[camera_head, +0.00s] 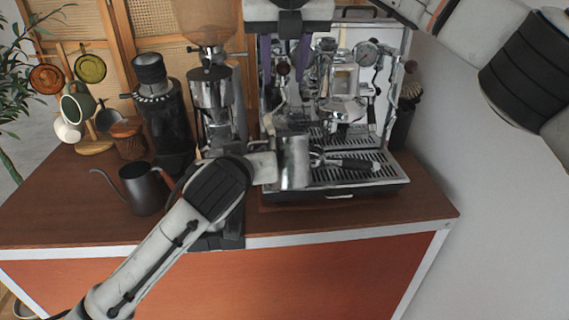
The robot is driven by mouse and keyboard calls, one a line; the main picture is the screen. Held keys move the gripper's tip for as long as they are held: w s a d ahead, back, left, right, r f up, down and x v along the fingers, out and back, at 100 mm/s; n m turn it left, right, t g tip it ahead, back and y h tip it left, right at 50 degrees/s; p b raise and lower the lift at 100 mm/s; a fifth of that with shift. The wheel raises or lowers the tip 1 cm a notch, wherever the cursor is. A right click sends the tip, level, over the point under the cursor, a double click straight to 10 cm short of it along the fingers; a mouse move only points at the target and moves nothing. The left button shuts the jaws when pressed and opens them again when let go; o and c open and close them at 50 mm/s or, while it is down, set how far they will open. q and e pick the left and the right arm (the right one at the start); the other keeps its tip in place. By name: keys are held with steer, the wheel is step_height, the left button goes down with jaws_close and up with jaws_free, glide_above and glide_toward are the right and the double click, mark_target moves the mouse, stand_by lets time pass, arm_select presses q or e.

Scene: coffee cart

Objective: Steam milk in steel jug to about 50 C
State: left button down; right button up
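The steel jug (293,162) is upright at the front left of the espresso machine (365,185), in front of the drip tray's left end. My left gripper (272,168) comes in from the left and is at the jug's side, apparently shut on it; its fingertips are mostly hidden. My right gripper (284,78) hangs from the top of the picture at the machine's upper left. Its two dark fingers point down and stand apart, with a dark round knob (283,68) showing between them. The jug's contents and the steam wand's tip cannot be made out.
Left of the machine stand a grinder (212,95), a black grinder (160,125), a dark gooseneck kettle (143,190) and a mug tree (95,148) with several cups. The counter's front right corner (425,205) is clear.

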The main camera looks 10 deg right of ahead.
steer(key=shift+r, duration=4.05)
arm_select(q)
steer(key=shift+r, duration=0.1)
